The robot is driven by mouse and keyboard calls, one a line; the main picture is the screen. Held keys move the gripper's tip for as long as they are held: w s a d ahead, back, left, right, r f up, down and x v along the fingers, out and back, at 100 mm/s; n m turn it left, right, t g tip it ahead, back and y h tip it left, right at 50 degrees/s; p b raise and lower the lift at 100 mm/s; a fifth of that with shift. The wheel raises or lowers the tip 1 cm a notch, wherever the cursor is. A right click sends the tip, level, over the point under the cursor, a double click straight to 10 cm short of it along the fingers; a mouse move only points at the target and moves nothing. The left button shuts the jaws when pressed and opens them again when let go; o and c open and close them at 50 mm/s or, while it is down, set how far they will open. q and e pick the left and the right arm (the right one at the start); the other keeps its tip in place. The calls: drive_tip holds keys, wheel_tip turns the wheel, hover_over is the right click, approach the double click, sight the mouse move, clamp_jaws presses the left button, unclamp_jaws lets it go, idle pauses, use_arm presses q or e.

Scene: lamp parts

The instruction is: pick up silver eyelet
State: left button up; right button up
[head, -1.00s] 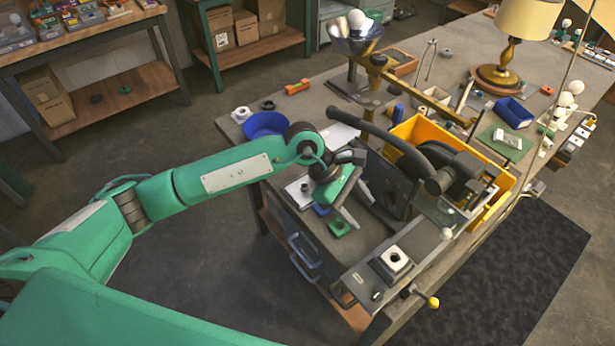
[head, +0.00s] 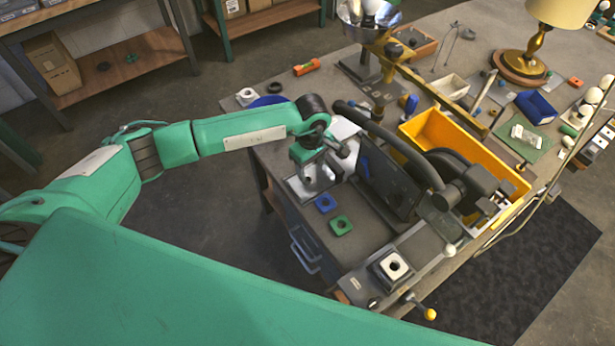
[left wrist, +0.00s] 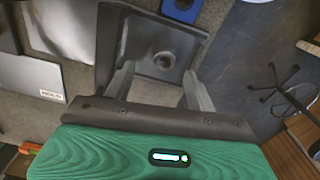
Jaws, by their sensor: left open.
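The silver eyelet (left wrist: 165,63) is a grey squarish piece with a round hole, lying on the bench in the left wrist view. My left gripper (left wrist: 158,76) is open above it, with one fingertip to each side of the hole. I cannot tell whether the fingertips touch it. In the head view my left gripper (head: 318,180) hangs over the near left bench corner and mostly hides the eyelet. A blue eyelet (head: 326,203) and a green eyelet (head: 341,225) lie just beside it. My right gripper is not in view.
A holder with a white square piece (head: 394,266) sits at the near edge. A blue bowl (head: 266,101) lies behind the arm.

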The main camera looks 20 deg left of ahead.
sight(308, 179)
use_arm(q)
drive_tip(key=shift+s+a+f+p, duration=0.1)
drive_tip(key=shift+s+f+p, duration=0.05)
drive_tip(key=shift+f+p, duration=0.3)
drive_tip(key=f+p, duration=0.2)
drive_tip(key=f, duration=0.1)
drive_tip(key=shift+s+a, duration=0.1)
drive_tip(key=shift+a, duration=0.2)
drive_tip(key=shift+f, duration=0.7)
drive_tip(key=c, duration=1.1)
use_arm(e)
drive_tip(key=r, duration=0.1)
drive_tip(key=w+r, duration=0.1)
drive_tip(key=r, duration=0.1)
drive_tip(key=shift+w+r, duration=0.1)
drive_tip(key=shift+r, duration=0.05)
use_arm(q)
drive_tip(key=shift+o, duration=0.2)
